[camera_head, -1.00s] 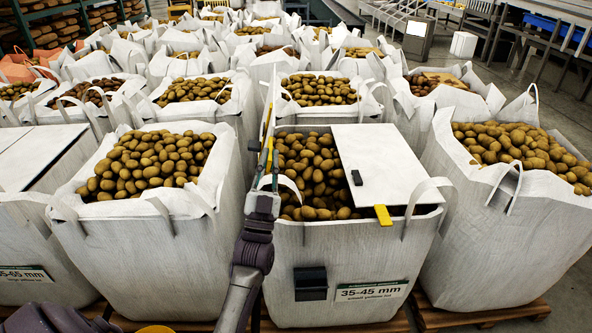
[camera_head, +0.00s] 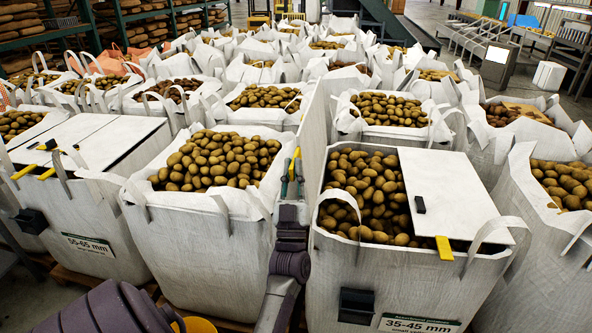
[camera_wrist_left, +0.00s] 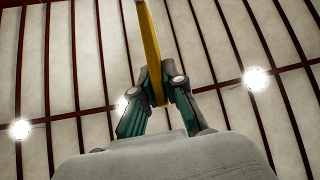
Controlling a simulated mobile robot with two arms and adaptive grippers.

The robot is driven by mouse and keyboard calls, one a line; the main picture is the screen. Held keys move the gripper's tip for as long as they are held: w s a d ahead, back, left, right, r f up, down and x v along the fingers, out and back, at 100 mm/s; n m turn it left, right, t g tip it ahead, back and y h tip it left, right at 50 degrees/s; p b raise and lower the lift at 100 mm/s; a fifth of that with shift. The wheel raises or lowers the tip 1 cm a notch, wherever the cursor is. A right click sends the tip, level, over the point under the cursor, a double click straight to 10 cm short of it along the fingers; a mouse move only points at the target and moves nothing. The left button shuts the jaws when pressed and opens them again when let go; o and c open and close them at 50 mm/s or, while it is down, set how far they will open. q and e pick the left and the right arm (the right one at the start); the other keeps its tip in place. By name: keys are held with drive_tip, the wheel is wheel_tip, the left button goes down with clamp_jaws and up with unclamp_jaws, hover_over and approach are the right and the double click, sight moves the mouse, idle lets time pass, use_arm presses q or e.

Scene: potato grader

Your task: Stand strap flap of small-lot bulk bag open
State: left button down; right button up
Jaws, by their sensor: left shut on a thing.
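The small-lot bulk bag (camera_head: 335,270), labelled 35-45 mm, stands at front right, filled with potatoes (camera_head: 365,190). Its left flap (camera_head: 313,108) stands upright, seen nearly edge-on, along the bag's left side. Its right flap (camera_head: 450,190) lies flat over part of the opening, with a yellow strap end (camera_head: 444,248) at the front edge. My left gripper (camera_head: 292,172) is beside the upright flap, shut on a yellow strap (camera_head: 295,158). In the left wrist view the strap (camera_wrist_left: 151,50) runs between the green fingers (camera_wrist_left: 157,112). My right gripper is out of view.
A 55-65 mm bag (camera_head: 100,235) with flat white covers and yellow straps stands at left. An open potato bag (camera_head: 185,250) stands between, close to my left arm. Rows of full bags fill the space behind. Bag handle loops (camera_head: 485,235) stick up nearby.

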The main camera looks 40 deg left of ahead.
use_arm(q)
drive_tip(key=shift+f, duration=0.2)
drive_tip(key=c, duration=1.2)
unclamp_jaws()
drive_tip(key=shift+r, duration=0.1)
drive_tip(key=shift+c, duration=0.2)
drive_tip(key=shift+d, duration=0.1)
drive_tip(key=v, duration=0.7)
drive_tip(key=shift+s+d, duration=0.1)
drive_tip(key=shift+f, duration=0.25)
